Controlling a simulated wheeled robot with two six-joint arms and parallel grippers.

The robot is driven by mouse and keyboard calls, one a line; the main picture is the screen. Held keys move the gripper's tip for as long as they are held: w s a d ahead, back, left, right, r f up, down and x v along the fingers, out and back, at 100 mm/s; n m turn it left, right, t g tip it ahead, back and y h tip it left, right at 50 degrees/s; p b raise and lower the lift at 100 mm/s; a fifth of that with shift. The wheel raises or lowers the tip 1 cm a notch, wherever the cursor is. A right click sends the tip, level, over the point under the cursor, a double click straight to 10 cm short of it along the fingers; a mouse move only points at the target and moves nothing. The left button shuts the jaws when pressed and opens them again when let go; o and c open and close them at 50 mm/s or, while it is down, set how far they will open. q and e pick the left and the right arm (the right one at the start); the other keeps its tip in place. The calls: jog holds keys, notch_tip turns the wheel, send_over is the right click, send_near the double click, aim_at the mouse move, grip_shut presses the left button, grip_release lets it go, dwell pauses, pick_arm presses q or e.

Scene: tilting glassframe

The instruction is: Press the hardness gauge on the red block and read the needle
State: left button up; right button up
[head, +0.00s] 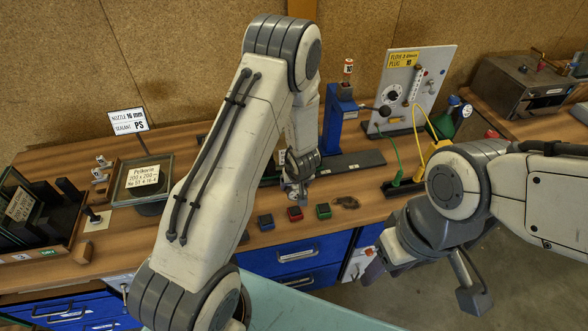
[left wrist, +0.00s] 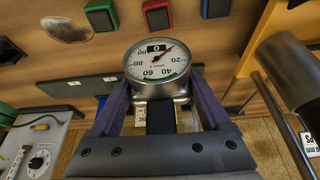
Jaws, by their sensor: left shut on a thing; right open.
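The red block (head: 295,213) sits at the front of the wooden table, between a blue block (head: 265,222) and a green block (head: 323,211). My left gripper (head: 297,192) is above and behind these blocks, shut on the hardness gauge. In the left wrist view the gauge (left wrist: 157,66) is a round white dial between the two fingers. Its needle points to the upper right; the exact reading is too small to tell. The red block (left wrist: 157,15) shows beyond the dial; contact is not visible. My right gripper (head: 470,285) is open and empty, off the table at the right.
A blue test stand (head: 337,118) with a dark base stands behind the blocks. A grey panel (head: 421,88) with green and yellow cables is to its right. A glass frame (head: 147,181) and a dark rack (head: 30,215) are at the left. A brownish patch (head: 346,202) lies right of the green block.

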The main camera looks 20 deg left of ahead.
aim_at(295, 197)
pick_arm(q)
jog(key=shift+w+a+r+n+p, duration=0.1)
jog(key=shift+n+p, duration=0.2)
jog(key=shift+n, duration=0.1)
jog(key=shift+f, duration=0.2)
notch_tip(295, 197, down, 6)
jog(key=b, duration=0.7)
jog(key=shift+r, duration=0.15)
pick_arm(e)
notch_tip(295, 197, down, 5)
jog(key=shift+d+f, duration=0.1)
jog(key=shift+f, duration=0.1)
pick_arm(q)
jog(key=shift+f+b, duration=0.4)
jog(key=shift+f, duration=0.15)
pick_arm(e)
jog(key=shift+f, duration=0.4)
pick_arm(q)
jog(key=shift+r, duration=0.1)
pick_arm(e)
jog(key=shift+r, duration=0.15)
pick_arm(q)
notch_tip(295, 197, up, 7)
jog(key=p, duration=0.8)
pick_arm(e)
notch_tip(295, 197, up, 8)
jog(key=shift+f, duration=0.25)
